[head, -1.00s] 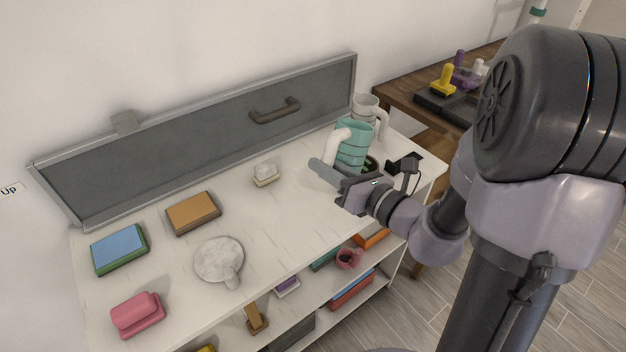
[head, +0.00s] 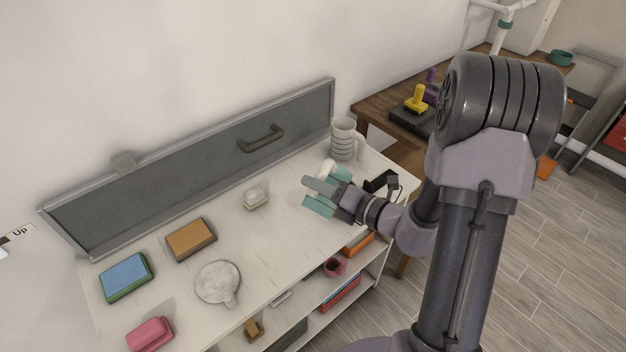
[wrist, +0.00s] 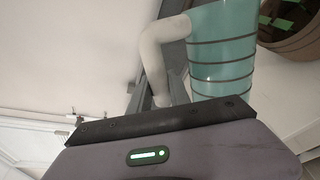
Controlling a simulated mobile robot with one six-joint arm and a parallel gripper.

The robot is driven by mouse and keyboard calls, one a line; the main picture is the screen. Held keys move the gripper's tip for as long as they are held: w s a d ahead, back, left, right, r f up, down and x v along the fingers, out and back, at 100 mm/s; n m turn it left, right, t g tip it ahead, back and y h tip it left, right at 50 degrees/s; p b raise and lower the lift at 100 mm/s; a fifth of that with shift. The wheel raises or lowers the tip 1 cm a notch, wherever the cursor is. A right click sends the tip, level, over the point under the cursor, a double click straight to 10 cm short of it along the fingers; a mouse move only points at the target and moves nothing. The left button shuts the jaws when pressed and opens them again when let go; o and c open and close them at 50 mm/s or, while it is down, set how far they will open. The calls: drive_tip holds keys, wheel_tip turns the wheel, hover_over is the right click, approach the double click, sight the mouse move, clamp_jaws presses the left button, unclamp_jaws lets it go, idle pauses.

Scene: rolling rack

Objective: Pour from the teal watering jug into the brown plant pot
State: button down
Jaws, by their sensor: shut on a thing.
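My gripper (head: 318,188) is shut on the teal watering jug (head: 320,207), above the right part of the white rack top. In the head view my gripper covers much of the jug, with teal showing on both sides of it. The jug looks strongly tilted, its white handle (head: 327,168) toward the back. The brown plant pot (wrist: 296,42), with green inside, is close beside the jug in the wrist view. My arm hides the pot in the head view. I cannot see any flow.
A grey ribbed mug (head: 343,140) stands at the back right corner, close behind the jug. A small whitish block (head: 256,197), a brown block (head: 191,239), a blue-green block (head: 125,277) and a round pale dish (head: 217,283) lie to the left. A wooden table (head: 372,107) adjoins at right.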

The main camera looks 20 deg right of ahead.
sight(328, 170)
drive_tip(key=shift+w+d+r+m+p, duration=0.3)
drive_tip(key=shift+d+r+m+p, duration=0.15)
drive_tip(key=shift+p, duration=0.3)
drive_tip(key=shift+a+f+b, duration=0.1)
drive_tip(key=shift+f+b, duration=0.2)
drive_tip(key=shift+s+f, duration=0.1)
drive_tip(key=shift+s, duration=0.1)
drive_tip(key=shift+w+d+r+m+g+y+p, duration=0.2)
drive_tip(key=shift+w+d+r+m+p, duration=0.35)
drive_tip(key=shift+p, duration=1.35)
drive_tip(key=shift+w+d+r+m+g+y+p, duration=0.1)
drive_tip(key=shift+w+d+r+m+g+p, duration=0.15)
drive_tip(key=shift+d+r+m+p, duration=1.05)
idle(3.5)
